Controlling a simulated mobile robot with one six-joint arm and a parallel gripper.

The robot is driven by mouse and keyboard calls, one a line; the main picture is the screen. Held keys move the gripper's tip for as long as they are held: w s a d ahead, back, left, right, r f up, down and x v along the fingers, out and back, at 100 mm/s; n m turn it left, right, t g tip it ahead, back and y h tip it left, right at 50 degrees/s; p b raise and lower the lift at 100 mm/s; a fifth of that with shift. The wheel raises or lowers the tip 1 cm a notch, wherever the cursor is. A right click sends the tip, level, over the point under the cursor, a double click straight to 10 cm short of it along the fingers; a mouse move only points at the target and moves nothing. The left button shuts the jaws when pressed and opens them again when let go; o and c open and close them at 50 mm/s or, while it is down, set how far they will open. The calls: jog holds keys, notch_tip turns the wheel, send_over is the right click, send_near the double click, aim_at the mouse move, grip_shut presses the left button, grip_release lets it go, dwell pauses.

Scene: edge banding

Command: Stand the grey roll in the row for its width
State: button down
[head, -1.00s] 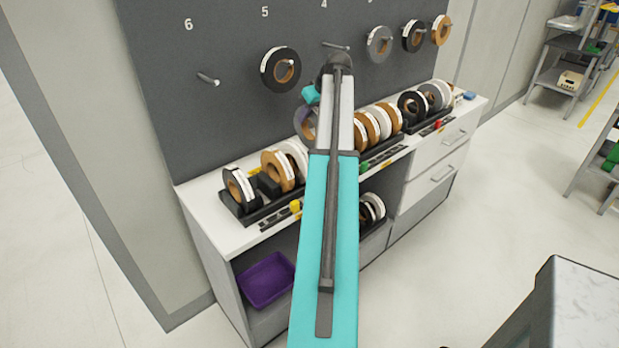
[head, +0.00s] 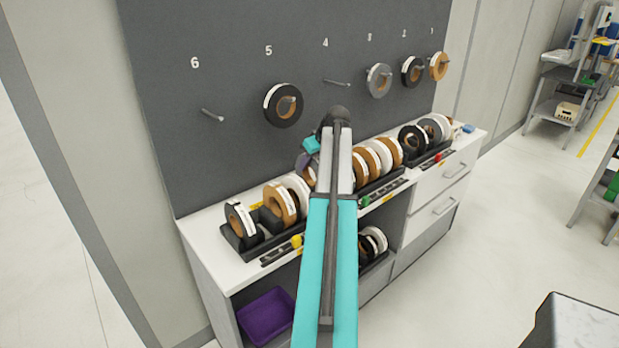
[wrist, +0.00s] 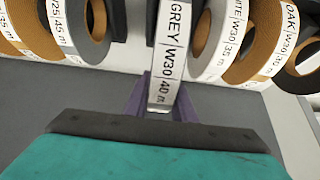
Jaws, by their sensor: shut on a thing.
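The grey roll (wrist: 168,45), with a white label reading GREY W30 40 m, stands upright between the purple fingers of my gripper (wrist: 163,98) in the wrist view. My gripper is shut on it. In the head view my gripper (head: 308,165) is at the left end of the middle row of rolls, and my arm hides most of the roll. A white roll (wrist: 220,45) labelled W30 35 m and an oak roll (wrist: 268,40) labelled W30 are to its right. A roll labelled 25 45 m (wrist: 75,30) is to its left. Whether the grey roll touches the rack is hidden.
The left rack (head: 245,243) holds black, oak and white rolls. The right row (head: 430,130) holds black and grey ones. Yellow (head: 296,241), green (head: 364,201) and red (head: 438,156) markers sit along the front. Rolls hang on the wall pegs behind; pegs 6 and 4 are bare.

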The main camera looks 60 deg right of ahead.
aim_at(308, 178)
jog(key=shift+f, duration=1.05)
jog(key=shift+f+p, duration=0.75)
jog(key=shift+f, duration=1.05)
jog(key=shift+f+b, duration=0.3)
jog(key=shift+f, duration=0.05)
jog(key=c, duration=1.5)
grip_release()
jog(key=shift+r, duration=0.15)
jog(key=shift+r+p, duration=0.2)
jog(key=shift+p, duration=0.1)
jog(key=shift+b+v, duration=1.45)
jog(key=shift+v, duration=4.55)
